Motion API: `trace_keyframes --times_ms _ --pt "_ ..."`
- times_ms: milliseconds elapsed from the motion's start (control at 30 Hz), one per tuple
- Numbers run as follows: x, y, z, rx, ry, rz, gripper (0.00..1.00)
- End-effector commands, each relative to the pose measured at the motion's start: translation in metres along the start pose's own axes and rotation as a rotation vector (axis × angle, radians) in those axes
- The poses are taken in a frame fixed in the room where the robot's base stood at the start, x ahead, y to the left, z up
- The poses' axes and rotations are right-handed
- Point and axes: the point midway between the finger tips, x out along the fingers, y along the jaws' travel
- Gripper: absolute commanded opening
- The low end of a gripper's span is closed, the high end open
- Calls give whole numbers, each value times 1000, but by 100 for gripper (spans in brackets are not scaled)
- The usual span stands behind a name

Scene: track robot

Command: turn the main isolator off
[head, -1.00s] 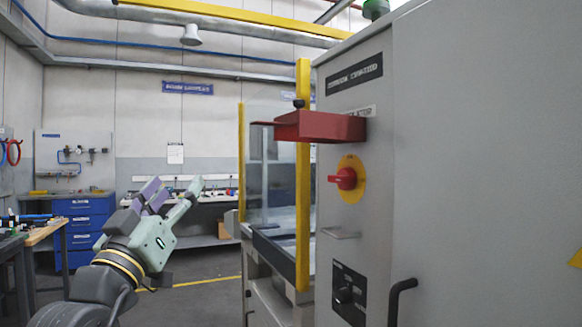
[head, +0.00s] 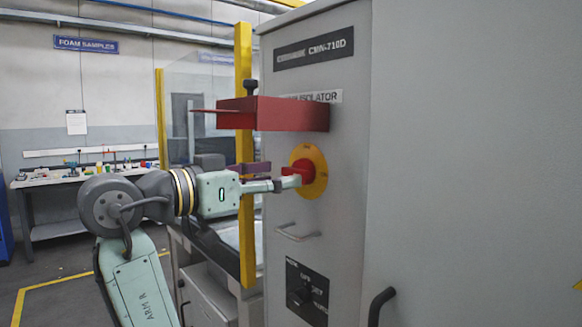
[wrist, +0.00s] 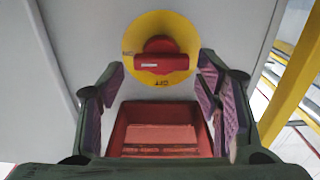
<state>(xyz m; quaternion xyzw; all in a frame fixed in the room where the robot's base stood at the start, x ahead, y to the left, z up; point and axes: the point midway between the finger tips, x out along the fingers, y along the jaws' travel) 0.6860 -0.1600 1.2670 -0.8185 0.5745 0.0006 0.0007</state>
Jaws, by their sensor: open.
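The main isolator is a red handle (head: 308,173) on a round yellow plate (head: 317,187), on the grey cabinet's narrow face under a label ending "ISOLATOR". In the wrist view the red handle (wrist: 158,63) lies crosswise on its yellow plate (wrist: 160,21), with upside-down lettering that seems to read OFF at the plate's lower edge. My gripper (head: 277,176) is open just in front of the handle. In the wrist view my gripper (wrist: 162,78) has its fingers spread left and right, with the handle between their tips. I cannot tell whether a finger touches it.
A red box-like cover (head: 285,113) juts out just above the isolator and my gripper; it also shows in the wrist view (wrist: 121,125). Below are a metal handle (head: 297,232) and a black selector panel (head: 305,292). A yellow post (head: 243,60) stands left of the cabinet.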

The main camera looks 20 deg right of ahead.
Motion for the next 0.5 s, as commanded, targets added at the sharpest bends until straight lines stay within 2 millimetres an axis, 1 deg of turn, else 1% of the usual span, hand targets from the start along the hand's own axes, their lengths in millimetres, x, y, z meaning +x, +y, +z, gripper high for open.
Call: trace_keyframes --times_ms 33,100,200,333,500 --pt "10 0 -3 -1 -1 3 58" --pt "22 0 -2 -2 -1 2 58" --pt "34 0 -2 -2 1 0 58" --pt "43 0 -1 -1 0 0 58" --pt "46 -1 0 -1 1 -2 58"
